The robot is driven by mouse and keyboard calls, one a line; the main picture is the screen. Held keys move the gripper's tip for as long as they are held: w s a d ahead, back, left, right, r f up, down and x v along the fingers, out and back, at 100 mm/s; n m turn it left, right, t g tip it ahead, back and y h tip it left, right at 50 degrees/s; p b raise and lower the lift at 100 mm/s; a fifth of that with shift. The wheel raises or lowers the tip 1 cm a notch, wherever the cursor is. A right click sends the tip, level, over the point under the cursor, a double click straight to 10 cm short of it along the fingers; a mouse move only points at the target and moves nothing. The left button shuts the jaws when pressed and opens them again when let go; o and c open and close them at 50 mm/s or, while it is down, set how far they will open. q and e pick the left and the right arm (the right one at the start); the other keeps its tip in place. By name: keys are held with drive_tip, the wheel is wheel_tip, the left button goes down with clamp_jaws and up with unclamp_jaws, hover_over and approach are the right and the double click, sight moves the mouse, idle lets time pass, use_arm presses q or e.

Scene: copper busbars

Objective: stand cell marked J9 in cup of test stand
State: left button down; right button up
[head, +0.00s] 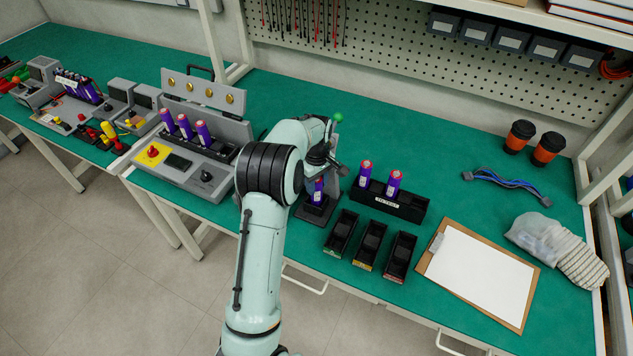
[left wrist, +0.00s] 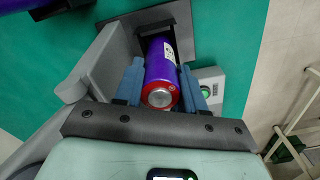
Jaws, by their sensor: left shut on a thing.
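A purple cell (head: 318,190) stands at the dark base of the test stand (head: 315,210), partly hidden by my arm. In the left wrist view the same cell (left wrist: 161,65) has a red end with a silver terminal facing the camera; its far end reaches into the dark cup (left wrist: 140,25) of the grey stand. I cannot tell whether it is fully seated. My left gripper (left wrist: 162,82) is shut on this cell, with a blue finger on each side. A white label shows, but its marking is unreadable. My right gripper is not in view.
A black rack (head: 405,205) with two purple cells stands right of the stand, behind three black bins (head: 370,245). A grey tester (head: 190,165) with three cells is to the left.

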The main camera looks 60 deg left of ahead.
use_arm(q)
drive_tip(key=shift+f, duration=0.35)
drive_tip(key=shift+f, duration=0.2)
idle(0.4)
drive_tip(key=c, duration=0.6)
unclamp_jaws()
drive_tip(key=shift+r, duration=0.1)
